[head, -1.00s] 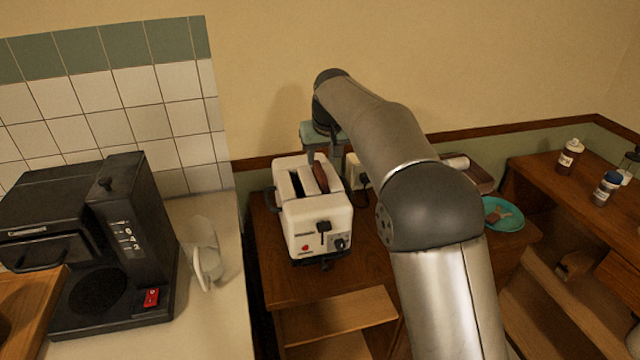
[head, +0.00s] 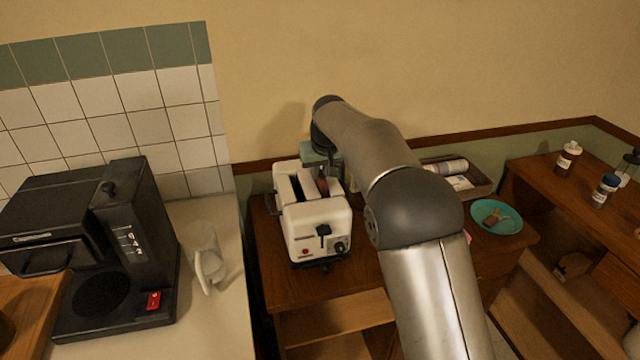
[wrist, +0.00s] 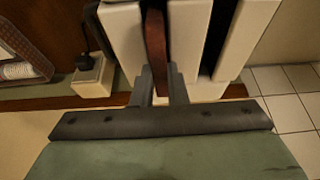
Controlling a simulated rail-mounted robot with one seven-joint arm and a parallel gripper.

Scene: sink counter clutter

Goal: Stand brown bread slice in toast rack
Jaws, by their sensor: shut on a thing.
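The brown bread slice (head: 322,186) stands upright in the right-hand slot of the white two-slot toaster (head: 318,227). In the wrist view the slice (wrist: 155,38) is seen edge-on, between the toaster's white walls (wrist: 122,38). My gripper (head: 321,177) is over the back of the toaster. In the wrist view its two fingers (wrist: 161,88) are shut on the near end of the slice, one on each side. The slice's lower part is hidden inside the slot. I cannot make out a toast rack in either view.
A black coffee machine (head: 95,250) and a clear jug (head: 205,255) stand on the left counter. A tray (head: 478,190) with a rolled item is behind my arm. A turquoise plate (head: 488,228) lies to the right. A plug and socket (wrist: 88,78) show beside the toaster.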

